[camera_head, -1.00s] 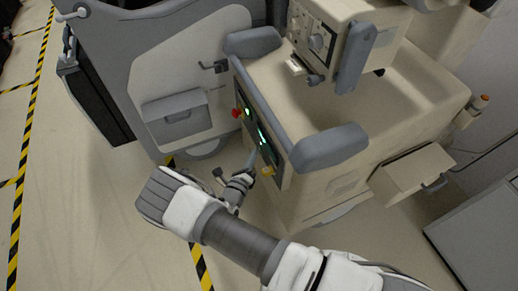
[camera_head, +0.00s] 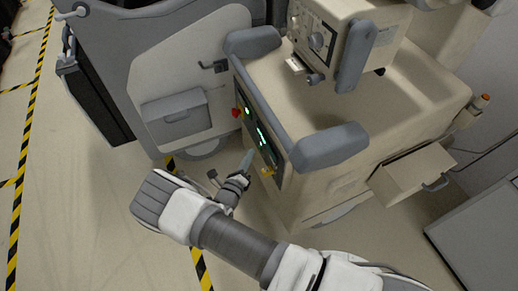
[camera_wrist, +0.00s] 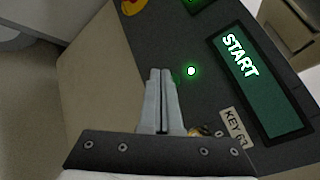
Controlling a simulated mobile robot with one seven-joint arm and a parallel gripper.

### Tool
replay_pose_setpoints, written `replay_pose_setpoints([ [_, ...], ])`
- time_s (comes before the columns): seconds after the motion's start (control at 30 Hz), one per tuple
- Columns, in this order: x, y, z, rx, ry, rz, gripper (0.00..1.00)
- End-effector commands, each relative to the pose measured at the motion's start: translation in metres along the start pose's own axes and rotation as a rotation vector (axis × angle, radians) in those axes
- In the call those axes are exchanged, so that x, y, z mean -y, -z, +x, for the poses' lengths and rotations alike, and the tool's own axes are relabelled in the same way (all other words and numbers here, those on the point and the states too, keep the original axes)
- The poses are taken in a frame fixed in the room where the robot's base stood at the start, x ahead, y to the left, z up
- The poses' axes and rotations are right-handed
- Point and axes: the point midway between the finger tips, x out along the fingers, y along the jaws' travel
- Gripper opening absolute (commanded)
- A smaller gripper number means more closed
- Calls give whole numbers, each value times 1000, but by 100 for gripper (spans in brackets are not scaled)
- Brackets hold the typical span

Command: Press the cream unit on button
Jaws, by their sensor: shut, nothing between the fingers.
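The cream unit (camera_head: 400,110) stands right of centre in the head view, its dark control panel (camera_head: 258,135) facing left. In the wrist view the panel (camera_wrist: 215,85) carries a green screen reading START (camera_wrist: 262,90). A small white-lit spot with a green glow (camera_wrist: 191,71) sits left of the screen. My gripper (camera_head: 246,160) is in front of the panel; in the wrist view my gripper (camera_wrist: 160,72) is shut and empty. Its tips lie just left of the lit spot. A green edge shows beside the right finger, partly hidden. I cannot tell whether the fingers touch the panel.
A red knob (camera_head: 237,112) sits at the panel's far end. An open drawer (camera_head: 410,175) juts out at right. A grey cart (camera_head: 180,75) stands at left.

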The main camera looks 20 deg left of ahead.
Motion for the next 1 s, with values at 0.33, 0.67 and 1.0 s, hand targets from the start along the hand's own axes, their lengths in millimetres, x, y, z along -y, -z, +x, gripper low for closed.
replay_pose_setpoints([
  [0.33,-13,-10,-15,1,-2,3,0],
  [0.67,-25,-24,-34,1,-1,1,0],
  [1.0,-25,-25,-35,0,0,0,0],
])
